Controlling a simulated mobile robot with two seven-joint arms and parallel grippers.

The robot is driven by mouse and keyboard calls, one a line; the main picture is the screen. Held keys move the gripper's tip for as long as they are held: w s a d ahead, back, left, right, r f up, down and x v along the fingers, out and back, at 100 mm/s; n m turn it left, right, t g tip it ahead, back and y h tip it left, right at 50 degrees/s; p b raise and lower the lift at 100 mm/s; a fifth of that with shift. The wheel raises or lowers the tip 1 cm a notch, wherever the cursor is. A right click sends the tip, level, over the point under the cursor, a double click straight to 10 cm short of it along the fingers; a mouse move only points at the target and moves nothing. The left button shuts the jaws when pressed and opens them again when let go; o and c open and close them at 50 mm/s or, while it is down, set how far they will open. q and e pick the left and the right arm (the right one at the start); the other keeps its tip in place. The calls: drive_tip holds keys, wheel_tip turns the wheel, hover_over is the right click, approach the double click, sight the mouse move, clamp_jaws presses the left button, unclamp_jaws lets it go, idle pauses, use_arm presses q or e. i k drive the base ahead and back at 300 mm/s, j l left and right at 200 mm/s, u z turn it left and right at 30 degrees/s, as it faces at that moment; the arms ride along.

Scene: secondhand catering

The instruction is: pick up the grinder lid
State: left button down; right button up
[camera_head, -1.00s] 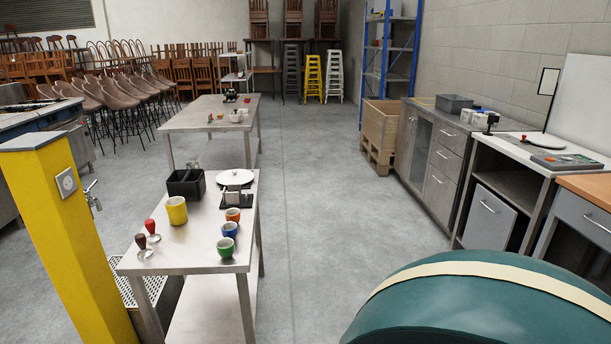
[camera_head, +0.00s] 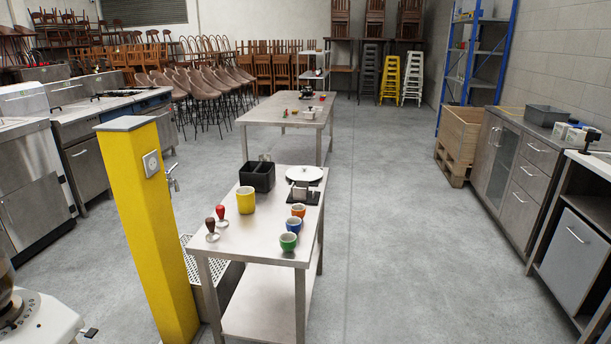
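I cannot make out a grinder lid for certain. A white machine with a marked dial, possibly a grinder (camera_head: 40,322), is cut off at the lower left edge; its top is mostly out of view. A flat round white disc (camera_head: 304,173) lies at the back right of the near steel table (camera_head: 262,231); I cannot tell whether it is a lid. Small dark, red and white items, too small to identify, stand on the far table (camera_head: 262,112). Neither of my grippers shows.
The near table also holds a black bin (camera_head: 257,177), a yellow cup (camera_head: 246,199), small coloured cups (camera_head: 288,241) and two tampers (camera_head: 221,215). A yellow post (camera_head: 150,225) stands left of it. The floor (camera_head: 415,240) is clear to the right, up to the cabinets (camera_head: 513,180).

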sight(303, 172)
drive_tip(key=i+l+z, duration=0.45)
drive_tip(key=i+z, duration=0.25)
drive_tip(key=i, duration=0.2)
drive_tip(key=i+l, duration=0.15)
drive_tip(key=i, duration=0.35)
drive_tip(key=i+l, duration=0.1)
drive_tip(key=i, duration=0.4)
drive_tip(key=i+l, duration=0.15)
drive_tip(key=i, duration=0.35)
drive_tip(key=i+l+u, duration=0.1)
drive_tip(key=i+u, duration=0.3)
drive_tip(key=i+l+u, duration=0.15)
drive_tip(key=u, duration=0.25)
drive_tip(key=i+l+u, duration=0.4)
drive_tip(key=k+j, duration=0.1)
